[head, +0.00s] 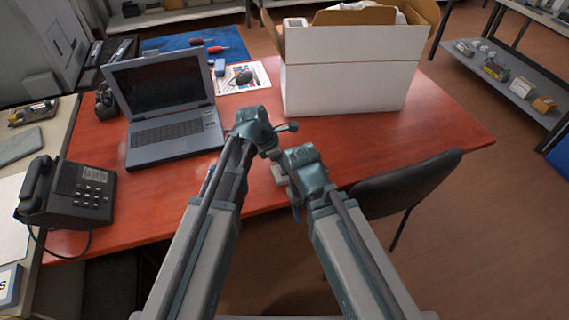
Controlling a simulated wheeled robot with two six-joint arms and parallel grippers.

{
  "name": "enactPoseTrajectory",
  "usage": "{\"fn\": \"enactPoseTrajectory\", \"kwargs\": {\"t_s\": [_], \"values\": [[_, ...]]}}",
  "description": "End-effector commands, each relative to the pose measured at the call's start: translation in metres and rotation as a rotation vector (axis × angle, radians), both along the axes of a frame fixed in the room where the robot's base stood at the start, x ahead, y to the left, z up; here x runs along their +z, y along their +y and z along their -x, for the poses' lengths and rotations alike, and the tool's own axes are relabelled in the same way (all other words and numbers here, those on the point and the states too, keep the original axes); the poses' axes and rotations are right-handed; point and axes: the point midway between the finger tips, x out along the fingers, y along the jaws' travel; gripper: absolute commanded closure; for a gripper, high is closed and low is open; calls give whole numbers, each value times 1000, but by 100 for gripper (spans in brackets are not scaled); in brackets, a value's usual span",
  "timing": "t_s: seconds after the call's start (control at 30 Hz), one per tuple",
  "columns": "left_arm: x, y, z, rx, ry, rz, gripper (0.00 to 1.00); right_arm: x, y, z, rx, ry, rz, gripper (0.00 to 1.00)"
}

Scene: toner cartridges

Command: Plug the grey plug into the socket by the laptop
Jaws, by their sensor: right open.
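The open grey laptop (168,105) stands on the left part of the red table, its screen dark. I cannot make out the grey plug or the socket in this view. My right gripper (283,178) is over the front edge of the table, right of the laptop, and is open. My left gripper (283,130) is a little farther in, over the table just right of the laptop. Its fingers are largely hidden by its own wrist, so I cannot tell whether it is open or holds anything.
A black desk phone (70,194) with a cord is at the front left. A large white open box (345,85) stands at the back right. A dark mouse (243,78) lies on a printed sheet behind my arms. A black chair (405,185) is at the table's front right.

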Motion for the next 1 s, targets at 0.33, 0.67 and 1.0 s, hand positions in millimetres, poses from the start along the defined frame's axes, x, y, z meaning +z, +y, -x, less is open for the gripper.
{"fn": "enactPoseTrajectory", "kwargs": {"t_s": [0.33, 0.67, 1.0], "values": [[-6, 0, 0, 0, 0, 0, 100, -6, 0, 0, 0, 0, 0, 50], [-4, 0, 0, 0, 0, 0, 21, -4, 0, 0, 0, 0, 0, 50], [2, 2, 1, 0, 0, 0, 21, 2, 0, 0, 0, 0, 0, 50]]}}
